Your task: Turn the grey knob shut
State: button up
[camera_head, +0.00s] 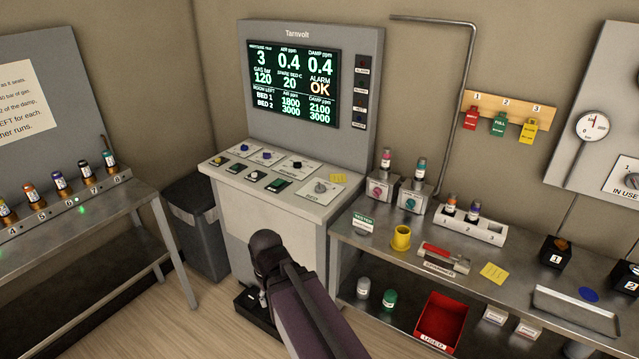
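A grey knob (321,187) sits on a white plate at the right end of the sloped console top (223,178). A small yellow label lies just behind it. Another grey knob (632,181) is at the right edge, on a plate marked IN USE on the wall panel. My dark arm rises from the bottom middle to a joint in front of the console, below and left of the console knob. I cannot make out my gripper's fingers; nothing of mine touches either knob.
The console screen (292,82) reads ALARM OK. Smaller blue, black, yellow and green controls are left of the console knob. The steel bench (380,247) at right holds sockets, a yellow cup (401,238) and trays. A grey bin (196,235) stands left of the console.

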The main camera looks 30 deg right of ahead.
aim_at(318, 189)
jog(key=z, duration=0.25)
jog(key=i, duration=0.9)
jog(key=z, duration=0.6)
